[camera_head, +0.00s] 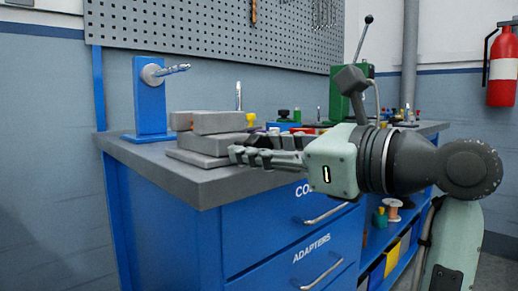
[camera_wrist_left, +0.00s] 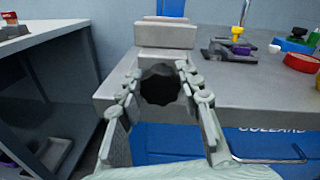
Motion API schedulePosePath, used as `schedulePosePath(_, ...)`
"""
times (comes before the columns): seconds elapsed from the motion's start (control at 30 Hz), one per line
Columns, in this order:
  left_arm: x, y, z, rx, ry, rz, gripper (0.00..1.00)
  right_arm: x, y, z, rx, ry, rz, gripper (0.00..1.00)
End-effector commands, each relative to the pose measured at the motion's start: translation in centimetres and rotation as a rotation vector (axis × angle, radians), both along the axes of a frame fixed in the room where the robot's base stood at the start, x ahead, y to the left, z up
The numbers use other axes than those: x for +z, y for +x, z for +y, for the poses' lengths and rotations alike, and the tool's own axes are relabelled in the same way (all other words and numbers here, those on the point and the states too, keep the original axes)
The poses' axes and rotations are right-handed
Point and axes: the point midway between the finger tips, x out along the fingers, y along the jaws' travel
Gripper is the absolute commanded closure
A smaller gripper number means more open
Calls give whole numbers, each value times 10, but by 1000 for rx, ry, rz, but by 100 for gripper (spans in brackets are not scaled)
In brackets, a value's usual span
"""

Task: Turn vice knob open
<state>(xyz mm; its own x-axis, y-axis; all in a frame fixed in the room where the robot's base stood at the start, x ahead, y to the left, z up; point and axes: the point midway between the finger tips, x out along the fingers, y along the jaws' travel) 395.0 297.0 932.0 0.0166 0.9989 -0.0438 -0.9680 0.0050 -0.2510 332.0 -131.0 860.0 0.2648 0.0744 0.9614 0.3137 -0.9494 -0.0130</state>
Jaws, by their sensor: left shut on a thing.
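The grey vice (camera_head: 208,123) sits on the near corner of the workbench, and its block also shows in the left wrist view (camera_wrist_left: 165,35). The dark round vice knob (camera_wrist_left: 161,86) faces the left wrist camera on the front of the vice. My left gripper (camera_head: 238,155) is level with the vice at the bench edge. In the left wrist view its fingers (camera_wrist_left: 159,73) lie on both sides of the knob, shut on it. In the head view the gripper hides the knob. My right gripper is not in view.
The grey bench top (camera_head: 205,182) stands on blue drawers (camera_head: 290,225). A blue post (camera_head: 150,97) with a metal rod stands behind the vice. Small parts and a green lever press (camera_head: 340,95) stand further back. A red extinguisher (camera_head: 502,68) hangs at right.

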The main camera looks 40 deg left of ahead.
Motion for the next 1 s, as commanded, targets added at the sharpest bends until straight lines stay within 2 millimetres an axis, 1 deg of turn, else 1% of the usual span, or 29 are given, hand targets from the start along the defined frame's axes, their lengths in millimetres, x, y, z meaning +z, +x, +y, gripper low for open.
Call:
schedulePosePath(0.07, 0, 0, 0, -1, -1, 0, 94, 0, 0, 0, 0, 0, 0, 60)
schedulePosePath(0.1, 0, 0, 0, -1, -1, 1, 61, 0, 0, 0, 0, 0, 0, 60)
schedulePosePath(0.23, 0, 0, 0, -1, 0, 1, 44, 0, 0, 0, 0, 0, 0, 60)
schedulePosePath(0.53, 0, 0, -1, -1, 0, 1, 44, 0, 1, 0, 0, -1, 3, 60)
schedulePosePath(0.63, 1, 0, -7, -2, 1, 1, 44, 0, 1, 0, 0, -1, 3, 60)
schedulePosePath(0.77, 2, 0, -27, -2, 4, 1, 44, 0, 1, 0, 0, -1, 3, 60)
schedulePosePath(1.0, 5, -1, -79, -1, 3, 0, 44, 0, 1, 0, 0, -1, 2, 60)
